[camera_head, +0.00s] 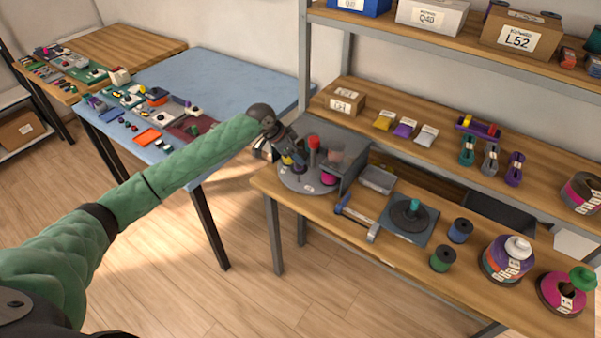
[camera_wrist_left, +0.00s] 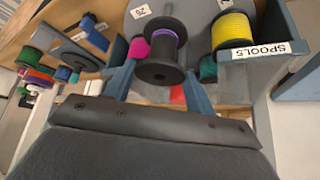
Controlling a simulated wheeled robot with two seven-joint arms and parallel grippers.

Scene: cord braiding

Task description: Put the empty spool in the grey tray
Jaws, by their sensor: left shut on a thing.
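A dark, nearly bare spool with a purple band (camera_wrist_left: 162,62) stands between the fingers of my left gripper (camera_wrist_left: 162,78) in the left wrist view. The fingers are shut on it. In the head view my left gripper (camera_head: 291,152) reaches in over the grey turntable (camera_head: 296,184) at the left end of the bench; the held spool is small and partly hidden there. The small grey tray (camera_head: 378,180) lies on the bench, right of the turntable and apart from the gripper. My right gripper is not in view.
A yellow spool (camera_wrist_left: 233,33) and a magenta spool (camera_wrist_left: 139,48) stand close beside the held one. A grey housing (camera_head: 351,160) rises between turntable and tray. A clamp (camera_head: 358,220) and a dark plate with a black disc (camera_head: 408,214) lie near the tray. A shelf is above.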

